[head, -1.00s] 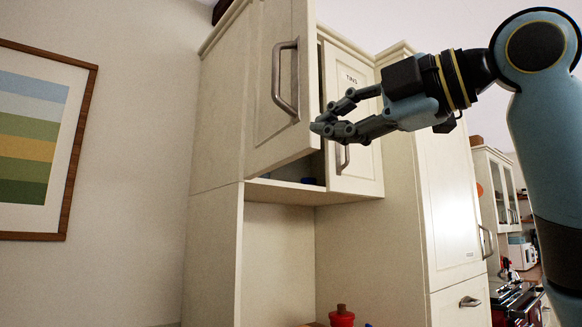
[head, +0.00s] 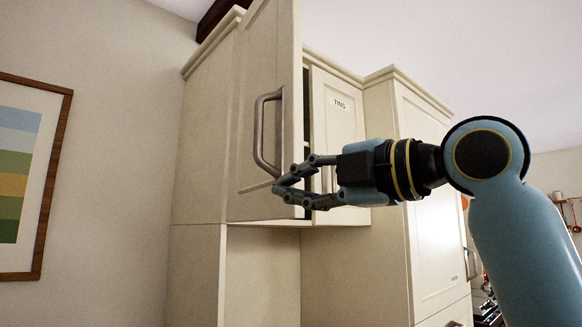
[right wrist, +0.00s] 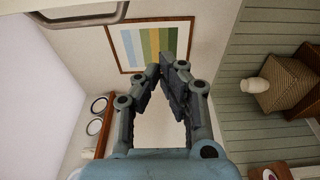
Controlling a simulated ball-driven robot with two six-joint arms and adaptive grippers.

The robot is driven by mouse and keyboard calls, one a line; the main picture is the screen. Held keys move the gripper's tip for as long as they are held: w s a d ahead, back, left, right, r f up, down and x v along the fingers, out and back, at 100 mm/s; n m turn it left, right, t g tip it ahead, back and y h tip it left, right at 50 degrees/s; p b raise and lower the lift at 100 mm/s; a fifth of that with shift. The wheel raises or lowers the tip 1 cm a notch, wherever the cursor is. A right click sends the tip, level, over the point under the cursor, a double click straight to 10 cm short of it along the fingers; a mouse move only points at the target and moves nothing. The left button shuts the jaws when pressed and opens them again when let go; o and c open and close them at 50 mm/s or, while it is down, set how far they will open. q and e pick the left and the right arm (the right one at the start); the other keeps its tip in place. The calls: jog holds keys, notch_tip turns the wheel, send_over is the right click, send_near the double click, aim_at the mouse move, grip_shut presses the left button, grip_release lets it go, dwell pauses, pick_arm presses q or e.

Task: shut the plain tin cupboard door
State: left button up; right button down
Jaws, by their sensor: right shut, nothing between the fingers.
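The plain tin cupboard door (head: 262,75) is the left, unlabelled cream door of the wall cupboard. It stands ajar, swung out toward me, with a dark gap along its right edge. Its grey bar handle (head: 258,135) shows in full. A handle (right wrist: 118,12) on a pale panel also shows at the top left of the right wrist view. My right gripper (head: 278,190) is shut and empty. In the head view its fingertips overlap the door's lower right part, below the handle; I cannot tell whether they touch it. My left gripper is out of view.
The neighbouring door (head: 338,125), labelled TINS, is closed. A tall cream cupboard (head: 425,150) stands to its right. A striped framed picture (head: 35,180) hangs on the left wall. Below the wall cupboard is an open recess (head: 262,275).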

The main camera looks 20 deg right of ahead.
jog(key=shift+w+d+p, duration=0.2)
jog(key=shift+w+p, duration=0.4)
jog(key=shift+w, duration=0.3)
jog(key=shift+w+d+p, duration=0.15)
jog(key=shift+w+p, duration=0.4)
jog(key=shift+w, duration=0.4)
jog(key=shift+w+d+p, duration=0.2)
jog(key=shift+w+p, duration=0.4)
jog(key=shift+w, duration=0.3)
jog(key=shift+d+f, duration=0.1)
